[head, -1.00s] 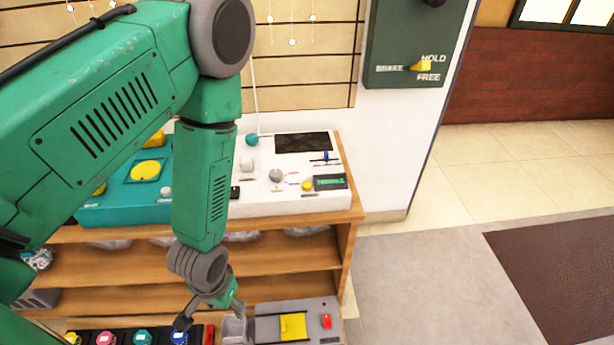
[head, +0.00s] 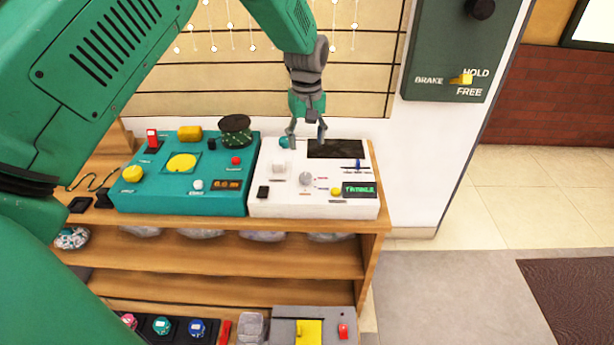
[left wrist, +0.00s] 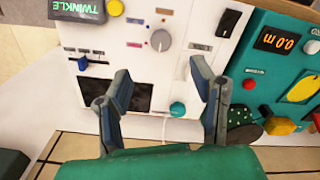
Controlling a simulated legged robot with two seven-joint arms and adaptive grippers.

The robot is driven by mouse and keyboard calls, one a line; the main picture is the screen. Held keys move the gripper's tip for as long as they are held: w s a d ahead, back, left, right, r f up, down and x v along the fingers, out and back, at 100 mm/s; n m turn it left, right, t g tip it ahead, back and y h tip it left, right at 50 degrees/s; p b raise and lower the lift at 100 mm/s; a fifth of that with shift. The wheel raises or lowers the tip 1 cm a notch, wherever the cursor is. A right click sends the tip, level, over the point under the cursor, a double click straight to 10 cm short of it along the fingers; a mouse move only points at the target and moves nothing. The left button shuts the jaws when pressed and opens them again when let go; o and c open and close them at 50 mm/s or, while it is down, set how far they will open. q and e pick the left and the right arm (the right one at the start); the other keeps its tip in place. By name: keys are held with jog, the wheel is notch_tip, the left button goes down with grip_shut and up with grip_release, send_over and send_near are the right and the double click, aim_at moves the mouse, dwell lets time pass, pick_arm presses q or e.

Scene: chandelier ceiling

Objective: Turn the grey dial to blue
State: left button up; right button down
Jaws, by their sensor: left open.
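The grey dial (head: 306,178) is a small round knob on the white panel (head: 270,206). Small coloured marks sit beside it; I cannot tell surely which one it points at. It also shows in the left wrist view (left wrist: 161,40), upper middle, with nothing touching it. My left gripper (head: 306,140) is open and empty, pointing down over the back of the white panel, behind the dial. In the left wrist view its spread fingers (left wrist: 162,85) lie below the dial, with a teal knob (left wrist: 177,109) between them. My right gripper is not in view.
A blue slider (head: 358,164), yellow button (head: 336,191) and green TWINKLE display (head: 360,189) sit right of the dial. A black switch (head: 263,192) is left. The teal panel (head: 150,203) stands left, with a dark round object (head: 235,130) at its back.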

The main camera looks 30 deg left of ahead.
aim_at(306, 176)
pick_arm(q)
jog(key=f, duration=0.3)
jog(key=f+b, duration=0.1)
jog(key=f, duration=0.3)
jog(key=f+b, duration=0.1)
jog(key=f, duration=0.3)
jog(key=shift+w+a+f, duration=0.15)
jog(key=shift+w+a, duration=0.1)
jog(key=shift+w, duration=0.05)
jog(key=shift+d+f, duration=0.1)
jog(key=shift+f, duration=0.45)
jog(key=c, duration=1.1)
